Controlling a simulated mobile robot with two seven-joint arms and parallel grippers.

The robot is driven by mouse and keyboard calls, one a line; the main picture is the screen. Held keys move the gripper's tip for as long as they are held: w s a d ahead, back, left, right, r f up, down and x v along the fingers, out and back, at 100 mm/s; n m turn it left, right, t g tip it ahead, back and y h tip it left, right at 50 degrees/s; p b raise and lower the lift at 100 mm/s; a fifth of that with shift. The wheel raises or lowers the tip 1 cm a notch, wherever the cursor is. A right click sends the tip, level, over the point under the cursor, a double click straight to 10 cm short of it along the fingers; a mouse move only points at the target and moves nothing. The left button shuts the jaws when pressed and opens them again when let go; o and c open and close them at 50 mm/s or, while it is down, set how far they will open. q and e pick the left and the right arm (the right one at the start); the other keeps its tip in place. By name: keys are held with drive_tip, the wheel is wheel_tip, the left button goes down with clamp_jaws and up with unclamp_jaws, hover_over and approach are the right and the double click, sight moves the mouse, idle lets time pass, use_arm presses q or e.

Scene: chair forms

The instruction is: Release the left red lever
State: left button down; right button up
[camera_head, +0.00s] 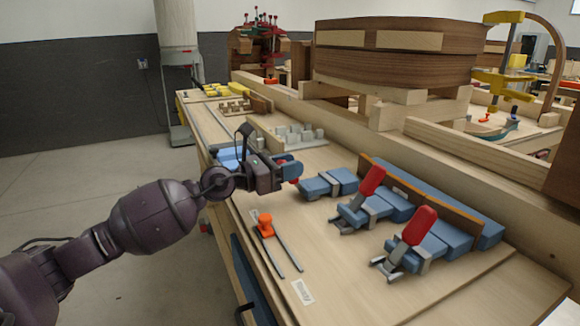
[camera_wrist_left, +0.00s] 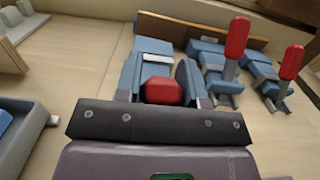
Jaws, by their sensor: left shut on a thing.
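Three blue clamps with red levers stand in a row on the wooden bench (camera_head: 345,270). The left red lever (camera_wrist_left: 162,90) sits between the two blue fingers of my left gripper (camera_wrist_left: 160,80) in the left wrist view. My left gripper (camera_head: 288,168) is shut on that lever, and in the head view it hides most of it. The left clamp's blue body (camera_head: 328,184) shows just right of the fingers. The middle red lever (camera_head: 372,181) and the right red lever (camera_head: 419,225) stand raised and tilted. My right gripper is not in view.
An orange-handled bar clamp (camera_head: 265,225) lies near the front edge. Curved laminated wood (camera_head: 390,65) stands on blocks behind.

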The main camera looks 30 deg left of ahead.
use_arm(q)
drive_tip(key=c, duration=0.7)
unclamp_jaws()
drive_tip(key=shift+s, duration=0.1)
drive_tip(key=shift+a, duration=0.1)
drive_tip(key=shift+s+a+f, duration=0.2)
drive_tip(key=shift+s, duration=0.2)
drive_tip(key=v, duration=1)
drive_tip(key=shift+r, duration=0.1)
